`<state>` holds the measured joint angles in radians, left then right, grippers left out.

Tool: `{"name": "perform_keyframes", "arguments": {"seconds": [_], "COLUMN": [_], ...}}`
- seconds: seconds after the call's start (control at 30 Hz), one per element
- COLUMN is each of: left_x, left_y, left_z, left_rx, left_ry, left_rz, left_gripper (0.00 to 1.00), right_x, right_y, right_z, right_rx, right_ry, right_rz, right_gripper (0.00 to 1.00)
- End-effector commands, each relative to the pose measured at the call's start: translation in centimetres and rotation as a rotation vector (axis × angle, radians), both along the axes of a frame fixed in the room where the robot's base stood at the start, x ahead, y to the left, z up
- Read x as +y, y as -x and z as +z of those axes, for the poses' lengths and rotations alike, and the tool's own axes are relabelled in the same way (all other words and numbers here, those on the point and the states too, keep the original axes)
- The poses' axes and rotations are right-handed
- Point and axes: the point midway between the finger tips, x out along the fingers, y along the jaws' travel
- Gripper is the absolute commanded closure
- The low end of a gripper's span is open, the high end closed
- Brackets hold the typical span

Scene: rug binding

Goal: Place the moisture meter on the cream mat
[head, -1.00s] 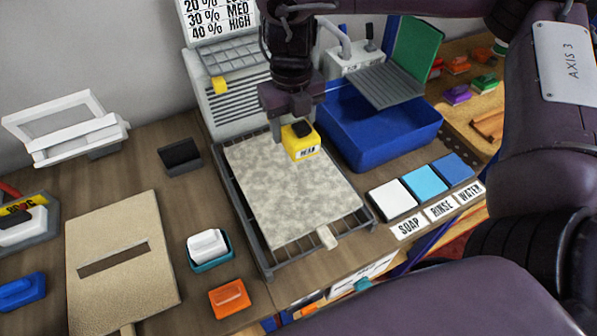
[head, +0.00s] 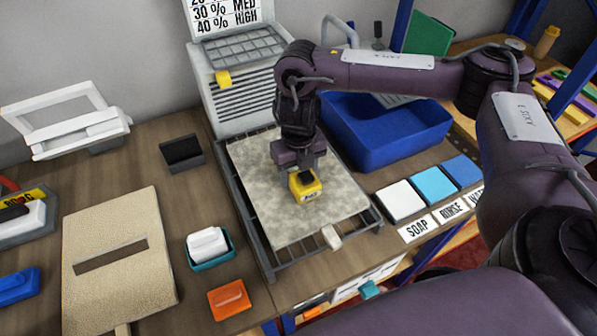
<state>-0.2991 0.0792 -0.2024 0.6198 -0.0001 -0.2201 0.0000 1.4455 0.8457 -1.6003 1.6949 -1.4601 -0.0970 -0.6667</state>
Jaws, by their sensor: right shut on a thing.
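The moisture meter (head: 305,188) is a small yellow block with a dark patch on it and a printed label on its front. My right gripper (head: 300,171) points down and is shut on the meter from above. The cream mat (head: 262,178), pale and mottled, lies flat on a dark wire rack (head: 242,218). The meter is over the right middle part of the mat, upright. I cannot tell whether its underside touches the mat. My left gripper is not in view.
A blue bin (head: 390,140) stands right of the rack, a grey machine (head: 243,98) behind it. White (head: 398,200) and blue pads lie at the right. A teal tray (head: 211,258) and orange block (head: 229,299) sit left of the rack. The mat's front left is clear.

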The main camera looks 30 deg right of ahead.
Motion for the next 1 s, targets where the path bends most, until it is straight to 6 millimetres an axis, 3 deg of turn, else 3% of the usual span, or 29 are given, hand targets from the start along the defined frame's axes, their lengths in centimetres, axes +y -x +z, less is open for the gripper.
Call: {"name": "perform_keyframes", "arguments": {"seconds": [0.33,0.37,0.5,0.8,1.0], "left_x": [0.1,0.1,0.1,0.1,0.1], "left_y": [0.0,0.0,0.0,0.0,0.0], "left_z": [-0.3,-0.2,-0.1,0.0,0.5], "left_rx": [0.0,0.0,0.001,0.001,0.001], "left_ry": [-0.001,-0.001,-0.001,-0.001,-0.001], "left_rz": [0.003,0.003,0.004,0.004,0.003], "left_gripper": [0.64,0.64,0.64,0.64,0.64], "right_x": [0.0,0.0,0.0,0.0,0.0], "right_y": [0.0,0.0,0.0,0.0,-0.2], "right_z": [-0.4,-0.3,-0.3,-0.1,1.9], "right_rx": [0.0,0.0,0.0,-0.001,-0.005], "right_ry": [-0.001,0.0,0.0,0.0,0.0], "right_rz": [0.0,0.001,0.0,0.0,0.001], "right_gripper": [0.76,0.45,0.27,0.26,0.26]}}
